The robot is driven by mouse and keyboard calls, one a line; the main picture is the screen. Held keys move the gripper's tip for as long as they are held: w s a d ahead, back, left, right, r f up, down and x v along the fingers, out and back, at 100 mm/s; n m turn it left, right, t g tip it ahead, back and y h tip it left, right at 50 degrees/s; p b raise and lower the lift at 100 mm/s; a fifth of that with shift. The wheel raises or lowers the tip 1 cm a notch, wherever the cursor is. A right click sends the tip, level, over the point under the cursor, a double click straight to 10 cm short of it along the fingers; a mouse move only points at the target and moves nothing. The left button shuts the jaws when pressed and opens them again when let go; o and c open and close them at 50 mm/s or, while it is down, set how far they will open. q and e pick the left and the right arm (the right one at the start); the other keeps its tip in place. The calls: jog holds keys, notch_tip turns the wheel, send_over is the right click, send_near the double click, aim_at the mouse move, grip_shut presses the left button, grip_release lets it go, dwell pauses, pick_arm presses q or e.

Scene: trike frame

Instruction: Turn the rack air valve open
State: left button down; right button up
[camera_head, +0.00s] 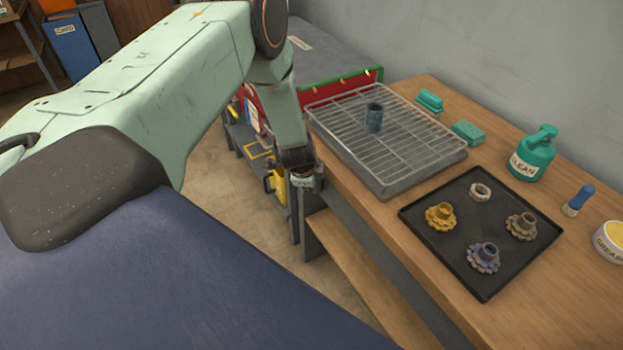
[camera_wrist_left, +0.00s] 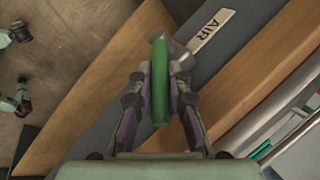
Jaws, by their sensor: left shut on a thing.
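The rack air valve shows in the left wrist view as a long green lever (camera_wrist_left: 160,100) with a grey metal body (camera_wrist_left: 178,52) at its far end. It sits on a dark grey rail beside a white label reading AIR (camera_wrist_left: 212,32). The lever runs nearly straight up the picture, at a slant to the rail. My left gripper (camera_wrist_left: 161,78) is shut on the lever, one finger on each side. In the head view my left gripper (camera_head: 304,182) is at the bench's near left edge, and the valve is hidden there. My right gripper is in neither view.
The wooden bench (camera_head: 440,110) holds a wire rack tray (camera_head: 340,112) with a dark cylinder (camera_head: 374,117). A black tray (camera_head: 425,235) holds several toothed parts. A green CLEAN can (camera_head: 532,155), a brush (camera_head: 579,200) and a grease tub (camera_head: 610,238) stand further right.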

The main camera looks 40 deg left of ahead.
pick_arm(q)
jog(key=shift+w+a+r+h+b, duration=0.1)
jog(key=shift+w+a+h+b, duration=0.15)
jog(key=shift+a+h+b, duration=0.25)
jog(key=h+b, duration=0.1)
jog(key=b, duration=0.2)
jog(key=a+g+h+b, duration=0.1)
jog(key=b, duration=0.3)
jog(key=h+b, duration=0.1)
jog(key=b, duration=0.2)
jog(key=shift+w+a+r+n+g, duration=0.25)
jog(key=shift+w+n+g, duration=0.05)
jog(key=shift+w+n, duration=0.1)
jog(key=b, duration=0.1)
jog(key=h+b, duration=0.1)
jog(key=shift+a+r+g+b, duration=0.1)
jog(key=shift+a+g+b, duration=0.2)
jog(key=shift+b, duration=0.05)
jog(key=shift+w+a+h+b, duration=0.1)
jog(key=shift+h+b, duration=0.2)
jog(key=shift+r, duration=0.1)
jog(key=c, duration=1.3)
grip_release()
jog(key=shift+r, duration=0.1)
